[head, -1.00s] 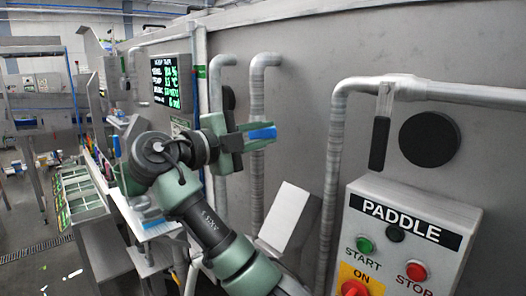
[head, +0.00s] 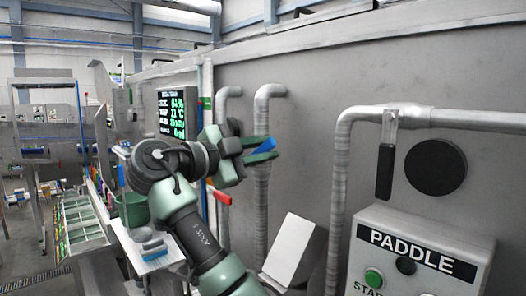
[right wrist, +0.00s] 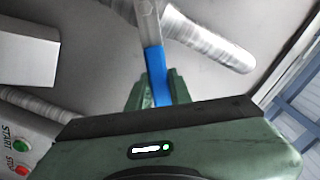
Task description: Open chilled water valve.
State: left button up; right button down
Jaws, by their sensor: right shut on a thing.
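The valve's blue handle (head: 264,147) shows in front of the grey tank wall, beside a vertical pipe, in the head view. My right gripper (head: 260,152) is shut on this handle, with its fingers on either side. In the right wrist view the blue handle (right wrist: 155,68) lies between the green fingertips (right wrist: 156,90) and joins a grey metal lever (right wrist: 148,22). In the head view the handle slants up to the right. My gripper and arm hide the valve body. My left gripper is not in view.
A black-handled valve (head: 386,170) and a black disc (head: 436,166) are to the right, above the PADDLE control box (head: 410,255). A red handle (head: 222,197) is below my gripper. A lit screen (head: 177,112) and a green bucket (head: 132,208) are at left.

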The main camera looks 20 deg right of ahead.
jog(key=c, duration=1.3)
grip_release()
jog(key=shift+d, duration=0.15)
jog(key=b+v, duration=0.3)
jog(key=v, duration=0.4)
jog(key=shift+a, duration=0.35)
jog(key=shift+c, duration=0.2)
